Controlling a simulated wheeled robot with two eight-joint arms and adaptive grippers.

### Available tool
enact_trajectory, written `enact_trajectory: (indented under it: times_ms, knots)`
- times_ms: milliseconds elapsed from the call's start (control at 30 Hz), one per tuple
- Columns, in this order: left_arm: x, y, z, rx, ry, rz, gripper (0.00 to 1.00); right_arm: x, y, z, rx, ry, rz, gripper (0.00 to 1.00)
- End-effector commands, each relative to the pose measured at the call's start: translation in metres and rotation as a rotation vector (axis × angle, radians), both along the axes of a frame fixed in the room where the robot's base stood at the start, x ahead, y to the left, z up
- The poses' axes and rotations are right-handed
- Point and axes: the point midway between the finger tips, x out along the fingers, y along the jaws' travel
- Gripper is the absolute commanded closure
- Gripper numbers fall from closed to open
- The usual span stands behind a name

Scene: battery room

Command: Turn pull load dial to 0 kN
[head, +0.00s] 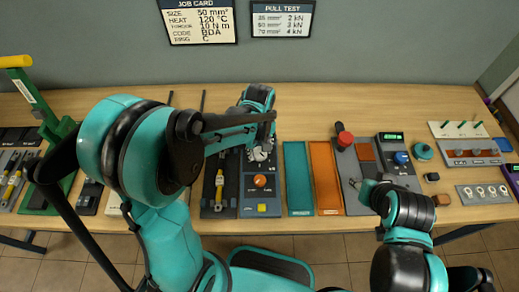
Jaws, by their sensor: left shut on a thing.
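A dial with a pale marked scale (260,154) sits on the upper part of a dark grey panel (247,189), left of the middle of the bench. My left gripper (267,140) reaches over the dial from above and is shut on it; the gripper hides most of the knob, and I cannot read its setting. Lower on the panel are an orange knob (260,181) and a yellow button (262,208). My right gripper (366,188) is low over a grey panel at right, and its fingers are too small to judge.
Teal (298,180) and orange (325,180) mats lie right of the dial panel. A red-knobbed device (344,138) and a meter with a blue knob (401,158) stand farther right. A green press (50,130) stands at left. A pull test card (282,18) hangs on the wall.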

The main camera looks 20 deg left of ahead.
Motion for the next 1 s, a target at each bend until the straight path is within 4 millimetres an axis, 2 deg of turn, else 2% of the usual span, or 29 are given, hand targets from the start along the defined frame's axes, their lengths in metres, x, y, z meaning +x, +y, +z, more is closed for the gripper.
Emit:
enact_trajectory:
  times_ms: [1000]
  knots:
    - [0.0001, -0.0001, -0.0001, 0.0, 0.0, 0.963, 0.86, 0.0, 0.0, -0.0033, 0.0, 0.0, 0.0, 0.6]
